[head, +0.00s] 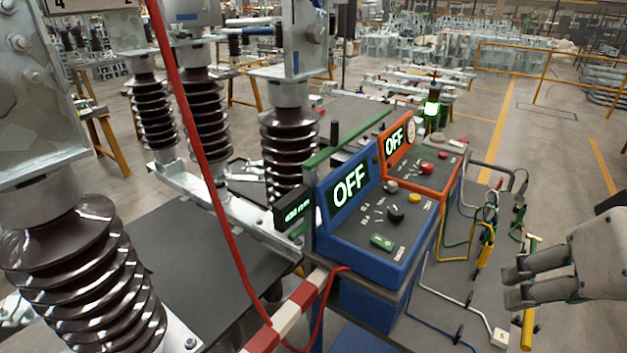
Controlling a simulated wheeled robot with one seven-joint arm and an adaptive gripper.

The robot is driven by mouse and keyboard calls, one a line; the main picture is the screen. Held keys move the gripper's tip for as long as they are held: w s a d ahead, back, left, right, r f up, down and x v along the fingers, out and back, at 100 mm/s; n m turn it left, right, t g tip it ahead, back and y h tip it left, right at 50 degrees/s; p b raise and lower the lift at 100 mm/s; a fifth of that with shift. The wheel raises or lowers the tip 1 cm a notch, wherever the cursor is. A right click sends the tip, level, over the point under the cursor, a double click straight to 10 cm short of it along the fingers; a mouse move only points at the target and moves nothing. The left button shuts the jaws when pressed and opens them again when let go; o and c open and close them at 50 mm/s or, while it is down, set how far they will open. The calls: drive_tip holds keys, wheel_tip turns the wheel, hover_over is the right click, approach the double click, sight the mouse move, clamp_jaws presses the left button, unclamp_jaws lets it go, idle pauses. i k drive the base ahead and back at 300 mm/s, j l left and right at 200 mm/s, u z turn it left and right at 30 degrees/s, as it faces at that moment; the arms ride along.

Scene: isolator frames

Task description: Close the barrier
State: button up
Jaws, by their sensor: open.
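A red-and-white striped barrier bar (287,317) shows at the bottom centre, slanting from the lower left up to the corner of the blue control box (383,227). Its lower end runs out of the picture, and a red cable crosses it. My gripper (509,286) is at the right edge, with its two fingers apart and pointing left. It is open with nothing between the fingers, well to the right of the barrier, with the blue box and grey bench top between them.
An orange control box (428,170) stands behind the blue one; both displays read OFF. Yellow clamps and cables (486,245) lie on the grey bench near my gripper. Large brown insulators (80,270) fill the left. A red cable (195,150) hangs across. Open floor lies at the right.

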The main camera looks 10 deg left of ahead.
sight(265, 340)
drive_tip(key=u, duration=1.3)
